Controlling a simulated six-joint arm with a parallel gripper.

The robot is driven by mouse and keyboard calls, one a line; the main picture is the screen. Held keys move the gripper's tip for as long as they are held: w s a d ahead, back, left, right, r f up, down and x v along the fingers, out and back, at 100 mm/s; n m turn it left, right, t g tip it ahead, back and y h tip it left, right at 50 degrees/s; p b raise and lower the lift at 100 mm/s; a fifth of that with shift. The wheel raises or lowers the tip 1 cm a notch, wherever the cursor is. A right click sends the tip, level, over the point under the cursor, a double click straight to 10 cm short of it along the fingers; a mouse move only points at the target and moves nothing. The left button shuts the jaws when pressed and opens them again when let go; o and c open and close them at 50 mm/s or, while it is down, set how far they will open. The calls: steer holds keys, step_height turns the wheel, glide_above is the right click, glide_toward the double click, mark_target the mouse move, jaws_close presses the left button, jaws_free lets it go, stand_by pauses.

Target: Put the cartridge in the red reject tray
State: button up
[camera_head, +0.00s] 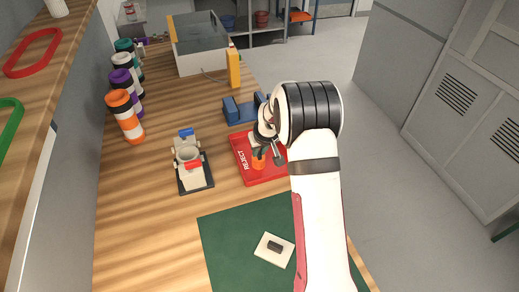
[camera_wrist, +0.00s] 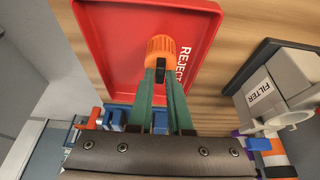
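The red reject tray (camera_head: 272,177) lies flat on the wooden bench; it fills the upper wrist view (camera_wrist: 110,60), with its white REJECT lettering readable. The cartridge, orange and ribbed, shows over the tray in the head view (camera_head: 258,161) and just past my fingertips in the wrist view (camera_wrist: 161,47). A small black part shows at its near side. My gripper (camera_head: 267,148) points down over the tray. Its two green fingers (camera_wrist: 161,82) reach to the cartridge's near edge. I cannot tell whether they grip it or whether it rests on the tray floor.
A grey fixture (camera_head: 190,160) marked FILTER stands left of the tray, also in the wrist view (camera_wrist: 272,98). Blue blocks (camera_head: 238,110) sit behind the tray. Banded tubes (camera_head: 125,115) line the left side. A green mat (camera_head: 235,225) with a white plate (camera_head: 274,250) lies in front.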

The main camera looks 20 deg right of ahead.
steer(key=o, duration=0.3)
steer(key=shift+o, duration=0.2)
steer(key=shift+r, duration=0.15)
steer(key=v, duration=1.2)
steer(key=s+a+r+m+g, duration=0.1)
steer(key=s+a+r, duration=0.15)
steer(key=s, duration=0.35)
steer(key=s+a+r+m+y, duration=0.1)
steer(key=s+a, duration=0.2)
steer(key=s, duration=0.2)
steer(key=s+a+r+m+g, duration=0.1)
steer(key=s+a+r, duration=0.15)
steer(key=s, duration=0.35)
steer(key=s+a+m+g, duration=0.1)
steer(key=s+a, duration=0.1)
steer(key=s, duration=0.7)
steer(key=s+a+f+m+g, duration=0.1)
steer(key=s+a, duration=0.2)
steer(key=s, duration=0.5)
steer(key=shift+s+f+m+g+y, duration=0.15)
steer(key=shift+s+m+g+y, duration=0.15)
steer(key=shift+s+g+y, duration=0.1)
steer(key=shift+w, duration=0.1)
